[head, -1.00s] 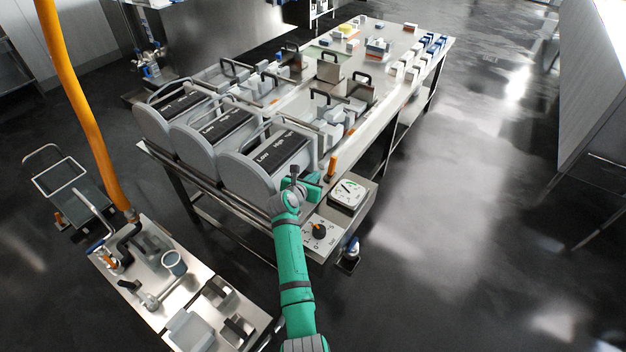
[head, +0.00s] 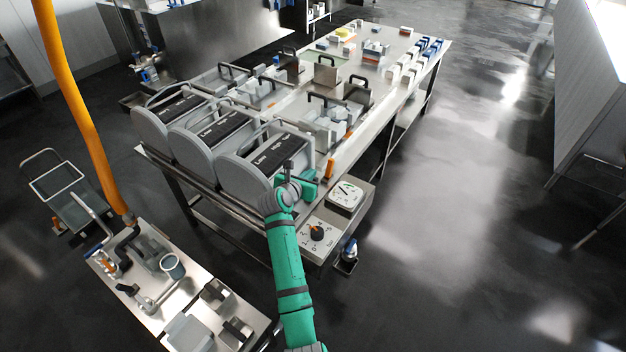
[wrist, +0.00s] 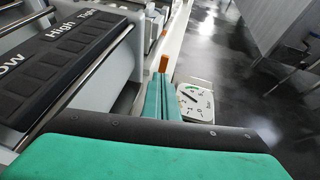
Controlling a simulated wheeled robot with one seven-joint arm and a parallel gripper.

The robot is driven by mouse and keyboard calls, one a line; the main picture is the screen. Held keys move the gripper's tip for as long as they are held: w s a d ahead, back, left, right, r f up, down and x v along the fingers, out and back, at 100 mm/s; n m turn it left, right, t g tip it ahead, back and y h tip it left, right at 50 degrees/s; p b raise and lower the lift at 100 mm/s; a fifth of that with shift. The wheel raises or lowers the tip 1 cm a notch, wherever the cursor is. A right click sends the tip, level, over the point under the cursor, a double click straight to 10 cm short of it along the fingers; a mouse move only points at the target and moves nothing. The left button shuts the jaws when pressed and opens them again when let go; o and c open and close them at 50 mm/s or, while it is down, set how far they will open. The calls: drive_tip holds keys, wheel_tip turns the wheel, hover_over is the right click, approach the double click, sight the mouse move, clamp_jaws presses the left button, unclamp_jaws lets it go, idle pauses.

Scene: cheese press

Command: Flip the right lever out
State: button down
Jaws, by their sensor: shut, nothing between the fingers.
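A short upright orange lever (head: 330,168) stands at the right end of the nearest grey press drum, behind the dial box. In the wrist view the lever (wrist: 164,63) shows just beyond my fingertips. My green gripper (head: 309,187) is beside the drum's right end, on the near side of the lever. In the wrist view my gripper's fingers (wrist: 161,92) are together with nothing held. They line up with the lever in that picture, but I cannot tell whether they touch it. The lever's lower part is hidden behind the fingers.
The nearest press drum (head: 255,177), with its black "Low High" panel and metal bars, is close on the left. A white dial gauge (head: 345,195) and an orange-pointer knob (head: 317,233) sit on the box at the right. Open floor lies further right.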

drive_tip(key=shift+s+a+r, duration=0.1)
drive_tip(key=shift+s+r, duration=0.3)
drive_tip(key=shift+r, duration=0.45)
drive_tip(key=shift+s+a+r, duration=0.1)
drive_tip(key=shift+s+r, duration=0.3)
drive_tip(key=shift+r, duration=0.4)
